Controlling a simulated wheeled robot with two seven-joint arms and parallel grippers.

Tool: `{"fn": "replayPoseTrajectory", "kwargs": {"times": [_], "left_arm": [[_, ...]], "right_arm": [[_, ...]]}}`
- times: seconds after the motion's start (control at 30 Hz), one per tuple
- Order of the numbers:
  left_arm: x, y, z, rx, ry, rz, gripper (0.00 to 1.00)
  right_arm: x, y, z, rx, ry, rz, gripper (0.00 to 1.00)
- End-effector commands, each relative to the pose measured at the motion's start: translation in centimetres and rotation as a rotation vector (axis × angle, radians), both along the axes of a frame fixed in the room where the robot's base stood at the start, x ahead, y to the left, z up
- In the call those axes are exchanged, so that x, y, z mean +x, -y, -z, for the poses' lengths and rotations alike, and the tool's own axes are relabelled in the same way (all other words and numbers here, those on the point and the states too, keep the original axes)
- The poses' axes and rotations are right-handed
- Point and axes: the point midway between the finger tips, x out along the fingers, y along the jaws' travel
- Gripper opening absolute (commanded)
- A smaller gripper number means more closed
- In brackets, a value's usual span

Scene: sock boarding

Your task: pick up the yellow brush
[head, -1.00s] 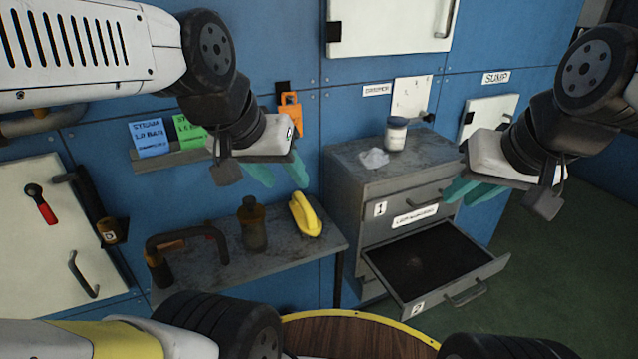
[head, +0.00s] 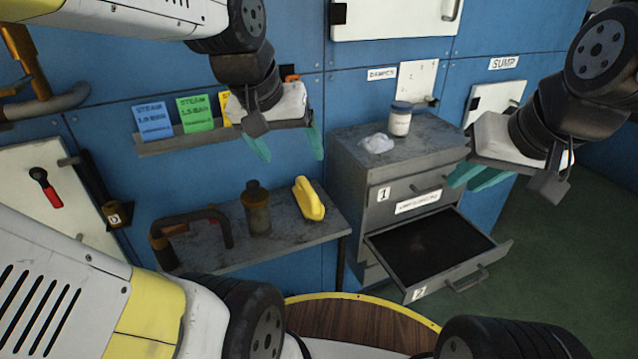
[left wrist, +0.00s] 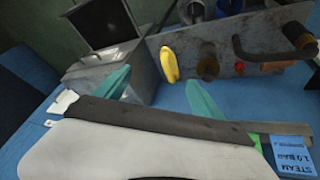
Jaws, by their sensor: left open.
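The yellow brush (head: 308,198) lies on the grey wall shelf (head: 285,249), to the right of a brown bottle. It also shows in the left wrist view (left wrist: 169,64), seen between and beyond the two fingers. My left gripper (head: 290,150) is open and empty, above the brush and apart from it, with its teal fingers pointing down. In the left wrist view its fingers (left wrist: 160,90) are spread wide. My right gripper (head: 478,178) is in front of the drawer cabinet at the right; its teal fingers overlap in the view, so its opening is unclear.
A brown bottle (head: 257,208) and a dark curved handle (head: 190,232) stand on the shelf left of the brush. The grey cabinet (head: 345,170) to the right has an open drawer (head: 430,245) and a lidded jar (head: 399,120) with a crumpled white cloth (head: 376,144) on top.

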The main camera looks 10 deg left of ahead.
Motion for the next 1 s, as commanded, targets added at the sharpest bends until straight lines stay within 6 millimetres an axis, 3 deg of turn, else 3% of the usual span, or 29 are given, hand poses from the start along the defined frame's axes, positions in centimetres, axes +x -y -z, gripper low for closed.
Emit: {"fn": "replayPoseTrajectory", "kwargs": {"times": [0.03,0.27,0.5,0.7,1.0], "left_arm": [[1.8,-0.2,0.7,0.005,-0.048,-0.034,0.79],[9.1,-1.0,4.7,0.015,-0.214,-0.207,0.79],[15.8,-1.5,11.8,0.019,-0.368,-0.384,0.79],[18.9,-1.7,17.4,0.017,-0.453,-0.493,0.79],[19.8,-1.8,20.7,0.017,-0.482,-0.531,0.79]], "right_arm": [[0.0,0.0,0.0,0.000,0.000,0.000,0.22],[0.0,0.0,0.0,0.000,0.000,0.000,0.22],[0.0,0.0,0.0,0.000,0.000,0.000,0.22],[0.0,0.0,0.0,0.000,0.000,0.000,0.22],[0.0,0.0,0.0,0.000,0.000,0.000,0.22]]}}
